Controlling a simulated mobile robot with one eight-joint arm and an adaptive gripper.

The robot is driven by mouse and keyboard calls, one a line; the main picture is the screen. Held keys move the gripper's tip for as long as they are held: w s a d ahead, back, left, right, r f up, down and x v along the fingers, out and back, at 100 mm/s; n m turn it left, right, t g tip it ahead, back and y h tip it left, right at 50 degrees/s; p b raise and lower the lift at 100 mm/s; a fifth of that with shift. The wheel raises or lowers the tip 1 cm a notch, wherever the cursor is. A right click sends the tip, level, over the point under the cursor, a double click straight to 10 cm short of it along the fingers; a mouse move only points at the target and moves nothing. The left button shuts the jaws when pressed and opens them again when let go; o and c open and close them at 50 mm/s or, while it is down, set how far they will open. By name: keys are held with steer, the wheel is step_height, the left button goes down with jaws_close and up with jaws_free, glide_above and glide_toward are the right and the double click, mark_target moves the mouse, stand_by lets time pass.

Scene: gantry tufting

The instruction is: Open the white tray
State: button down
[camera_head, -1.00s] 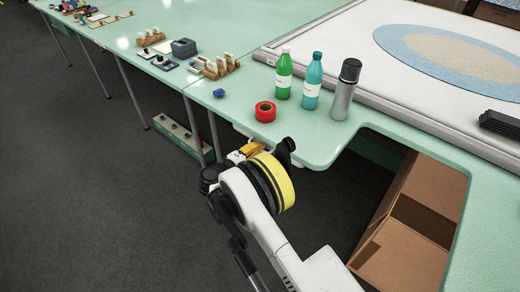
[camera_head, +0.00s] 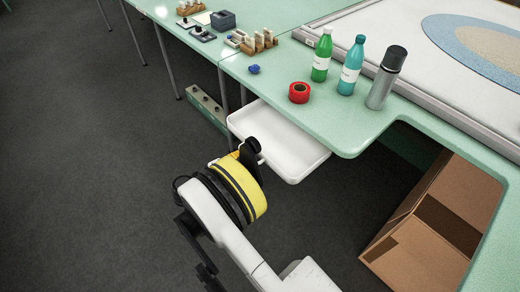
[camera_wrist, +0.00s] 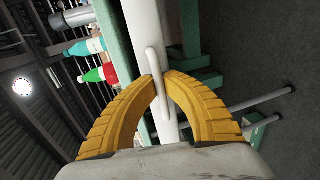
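The white tray (camera_head: 285,145) is a shallow open drawer under the green tabletop. It stands well out from beneath the table edge, and its visible inside looks empty. My gripper (camera_head: 243,155) is at the tray's front left side, partly hidden by my own wrist. In the wrist view, the yellow fingers of my gripper (camera_wrist: 163,82) are closed around the white handle (camera_wrist: 154,62) on the tray's front (camera_wrist: 144,22). The back of the tray is hidden under the tabletop.
On the tabletop (camera_head: 345,131) above stand a red tape roll (camera_head: 299,93), a green bottle (camera_head: 321,57), a teal bottle (camera_head: 351,68) and a grey flask (camera_head: 386,80). An open cardboard box (camera_head: 418,242) is at right. The floor (camera_head: 90,190) at left is clear.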

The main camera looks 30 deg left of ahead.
steer(key=shift+s+a, duration=0.2)
steer(key=shift+s, duration=0.15)
steer(key=c, duration=1.5)
jaws_free()
steer(key=v, duration=1.2)
